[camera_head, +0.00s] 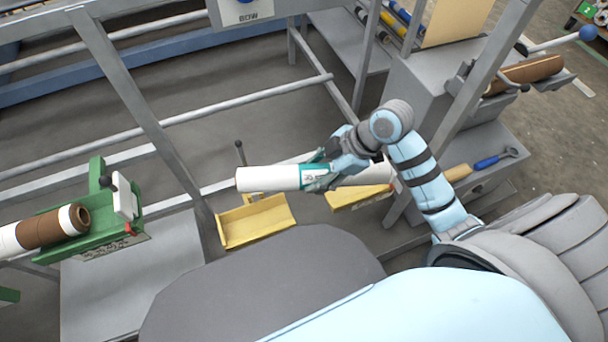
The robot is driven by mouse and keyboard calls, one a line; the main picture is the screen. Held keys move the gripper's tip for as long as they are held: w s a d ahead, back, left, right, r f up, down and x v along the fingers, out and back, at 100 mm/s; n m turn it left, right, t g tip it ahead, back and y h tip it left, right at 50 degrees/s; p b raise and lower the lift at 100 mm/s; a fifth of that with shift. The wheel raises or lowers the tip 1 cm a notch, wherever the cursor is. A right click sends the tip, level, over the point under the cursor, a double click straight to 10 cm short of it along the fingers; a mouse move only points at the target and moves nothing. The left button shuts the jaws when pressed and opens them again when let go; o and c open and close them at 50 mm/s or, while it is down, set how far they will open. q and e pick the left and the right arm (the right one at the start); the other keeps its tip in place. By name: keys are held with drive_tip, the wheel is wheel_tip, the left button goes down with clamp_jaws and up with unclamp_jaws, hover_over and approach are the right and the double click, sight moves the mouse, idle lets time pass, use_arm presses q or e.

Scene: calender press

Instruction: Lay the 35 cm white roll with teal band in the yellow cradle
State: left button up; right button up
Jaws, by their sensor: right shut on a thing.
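The white roll with teal band (268,179) is held roughly level above the yellow cradle, with its printed band partly behind the fingers. My right gripper (318,177) is shut on the roll near its middle. The yellow cradle (255,222) shows as two yellow parts, one below the roll's left end and one (358,196) below its right part. The roll hides some of the cradle, and I see a gap between the roll and the left part. My left gripper is not in view.
A green cradle (118,232) with a brown and white roll (45,229) stands at the left. Grey frame posts (135,90) rise close by. A brown roll (525,74) rests at the upper right. A blue-handled tool (488,162) lies on the right shelf.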

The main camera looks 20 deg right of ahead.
use_arm(q)
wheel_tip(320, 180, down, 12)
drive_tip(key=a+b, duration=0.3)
drive_tip(key=b, duration=0.8)
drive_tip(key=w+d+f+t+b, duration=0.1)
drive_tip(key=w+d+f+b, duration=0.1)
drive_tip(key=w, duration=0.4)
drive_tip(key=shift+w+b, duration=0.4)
drive_tip(key=shift+b, duration=0.2)
use_arm(e)
drive_tip(key=w+f+n, duration=0.2)
drive_tip(key=f, duration=0.8)
drive_tip(key=w+d+f+n, duration=0.1)
drive_tip(key=w+f+n, duration=0.1)
drive_tip(key=f, duration=0.9)
drive_tip(key=shift+w+d, duration=0.15)
drive_tip(key=shift+w, duration=0.35)
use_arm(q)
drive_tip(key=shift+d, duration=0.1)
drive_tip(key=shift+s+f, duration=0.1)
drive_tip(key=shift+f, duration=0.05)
use_arm(e)
drive_tip(key=shift+f, duration=0.4)
drive_tip(key=o, duration=1.6)
